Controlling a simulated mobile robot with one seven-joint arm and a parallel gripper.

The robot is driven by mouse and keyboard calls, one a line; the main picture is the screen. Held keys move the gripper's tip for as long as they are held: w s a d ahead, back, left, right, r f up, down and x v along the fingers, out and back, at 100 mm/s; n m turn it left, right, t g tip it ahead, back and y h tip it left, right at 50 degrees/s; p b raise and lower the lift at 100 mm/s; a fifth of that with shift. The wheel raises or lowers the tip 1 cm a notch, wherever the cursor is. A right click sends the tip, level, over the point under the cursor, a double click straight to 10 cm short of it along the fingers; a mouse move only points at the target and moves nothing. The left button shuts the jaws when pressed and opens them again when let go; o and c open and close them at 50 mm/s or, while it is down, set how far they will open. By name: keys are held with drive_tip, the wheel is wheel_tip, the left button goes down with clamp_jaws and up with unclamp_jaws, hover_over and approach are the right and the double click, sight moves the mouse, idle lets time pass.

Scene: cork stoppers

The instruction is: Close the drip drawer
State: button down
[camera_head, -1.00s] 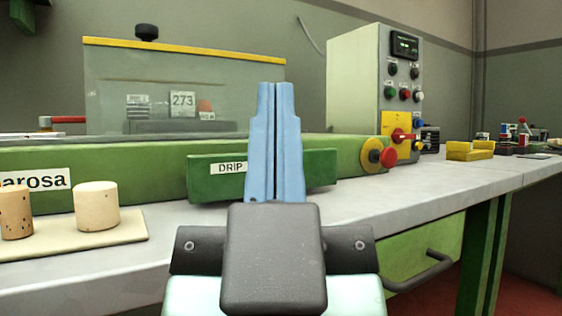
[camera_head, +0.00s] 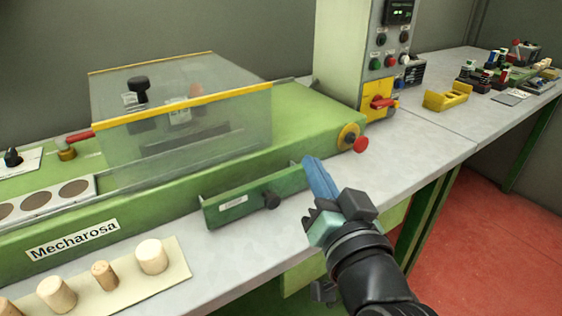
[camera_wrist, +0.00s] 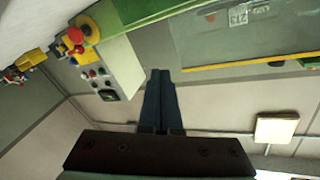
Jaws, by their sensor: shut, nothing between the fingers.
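The drip drawer (camera_head: 232,206) is a green front with a small white label and a black knob (camera_head: 271,200), low on the front of the green machine (camera_head: 120,213). Its front appears to stand out from the machine body, with the left end clearly proud of it. My gripper (camera_head: 312,162) has blue fingers pressed together, empty. Its tips are at the drawer's right end in the head view; I cannot tell whether they touch it. In the wrist view the shut fingers (camera_wrist: 160,76) point toward the machine and wall, and the drawer is not clearly seen.
A clear hood (camera_head: 185,135) with a yellow edge covers part of the machine. Several corks stand on a cream board (camera_head: 178,278) at front left. A red emergency button (camera_head: 361,145) and a control cabinet (camera_head: 345,50) are right of the drawer.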

wheel_tip(320, 180, down, 5)
drive_tip(key=s+d+m+g+y+p, duration=0.2)
drive_tip(key=s+m+g+p, duration=0.1)
drive_tip(key=p, duration=0.2)
drive_tip(key=m+y+p, duration=0.3)
drive_tip(key=m+p, duration=0.3)
drive_tip(key=p, duration=0.3)
approach(271, 202)
drive_tip(key=x, duration=0.6)
drive_tip(key=shift+w+d+f, duration=0.1)
drive_tip(key=shift+d+f, duration=0.1)
drive_tip(key=shift+f, duration=0.2)
drive_tip(key=shift+w+a, duration=0.15)
drive_tip(key=shift+w, duration=0.2)
drive_tip(key=shift+f, duration=0.1)
drive_tip(key=shift+w+a, duration=0.25)
drive_tip(key=shift+w, duration=0.05)
drive_tip(key=b+x, duration=0.2)
drive_tip(key=x, duration=0.2)
drive_tip(key=shift+w+a+b, duration=0.25)
drive_tip(key=shift+b, duration=0.1)
drive_tip(key=shift+r+t, duration=0.3)
drive_tip(key=shift+r, duration=0.15)
